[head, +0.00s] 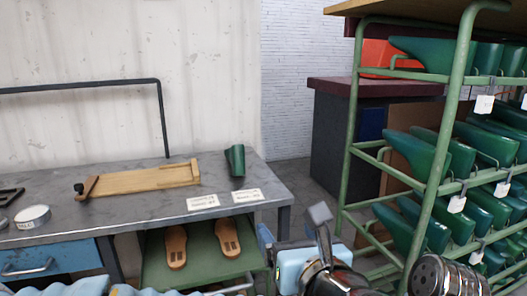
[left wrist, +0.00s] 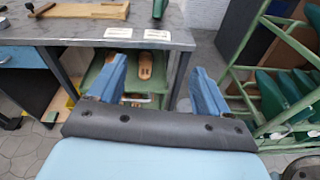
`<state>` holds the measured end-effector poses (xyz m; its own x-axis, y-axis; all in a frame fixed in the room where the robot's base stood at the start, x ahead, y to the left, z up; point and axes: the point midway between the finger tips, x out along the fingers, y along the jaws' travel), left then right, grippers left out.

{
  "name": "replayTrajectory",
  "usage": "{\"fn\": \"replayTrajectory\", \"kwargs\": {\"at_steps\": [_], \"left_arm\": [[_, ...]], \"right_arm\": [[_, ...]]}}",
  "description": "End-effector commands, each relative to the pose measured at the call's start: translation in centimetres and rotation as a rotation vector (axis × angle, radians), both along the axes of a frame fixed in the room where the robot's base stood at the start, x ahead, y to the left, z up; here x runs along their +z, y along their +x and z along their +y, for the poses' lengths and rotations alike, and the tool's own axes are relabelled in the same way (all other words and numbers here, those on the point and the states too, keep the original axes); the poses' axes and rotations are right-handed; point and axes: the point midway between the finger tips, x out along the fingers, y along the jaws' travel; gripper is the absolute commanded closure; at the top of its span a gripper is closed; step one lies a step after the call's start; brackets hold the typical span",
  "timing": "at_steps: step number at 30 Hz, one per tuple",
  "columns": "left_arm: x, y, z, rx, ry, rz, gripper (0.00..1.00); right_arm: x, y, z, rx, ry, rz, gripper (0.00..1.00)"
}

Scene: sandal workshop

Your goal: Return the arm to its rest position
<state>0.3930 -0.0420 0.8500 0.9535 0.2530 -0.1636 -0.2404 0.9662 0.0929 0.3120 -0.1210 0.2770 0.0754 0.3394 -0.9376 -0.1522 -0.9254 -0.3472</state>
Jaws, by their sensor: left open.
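My left gripper (head: 292,238) is in the lower middle of the head view, in front of the bench's right end. In the left wrist view, its two blue fingers (left wrist: 157,85) stand wide apart with nothing between them. It is clear of the bench and of the green lower shelf, whose sandal soles show beyond the fingers. My right gripper does not show in either view.
Two tan soles (head: 176,246) lie on the lower shelf (head: 205,258). A green rack (head: 455,130) of green forms stands close at right.

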Motion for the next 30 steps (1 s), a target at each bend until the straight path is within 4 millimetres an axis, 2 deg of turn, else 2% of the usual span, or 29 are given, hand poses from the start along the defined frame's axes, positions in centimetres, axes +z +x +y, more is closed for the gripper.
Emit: {"fn": "replayTrajectory", "kwargs": {"at_steps": [11,14,17,20,23,25,28,30], "left_arm": [[-4.5,5.9,0.2,-0.091,0.321,0.051,0.22],[-6.9,8.2,0.6,-0.138,0.461,0.083,0.22],[-10.0,10.6,1.1,-0.206,0.631,0.128,0.22],[-14.1,12.9,2.0,-0.296,0.828,0.188,0.22],[-20.0,14.8,3.4,-0.435,1.064,0.273,0.22],[-25.3,15.6,5.0,-0.578,1.254,0.347,0.22],[-33.8,14.7,7.6,-0.846,1.511,0.441,0.22],[-39.3,12.8,9.5,-1.060,1.657,0.480,0.22]], "right_arm": [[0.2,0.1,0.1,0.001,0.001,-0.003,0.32],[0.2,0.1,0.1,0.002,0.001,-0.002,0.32],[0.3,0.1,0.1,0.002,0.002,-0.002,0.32],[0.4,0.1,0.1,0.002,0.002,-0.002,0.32],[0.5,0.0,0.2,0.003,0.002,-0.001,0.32],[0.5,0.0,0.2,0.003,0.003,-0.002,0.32],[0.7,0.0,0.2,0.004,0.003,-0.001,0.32],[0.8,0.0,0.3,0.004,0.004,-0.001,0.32]]}}
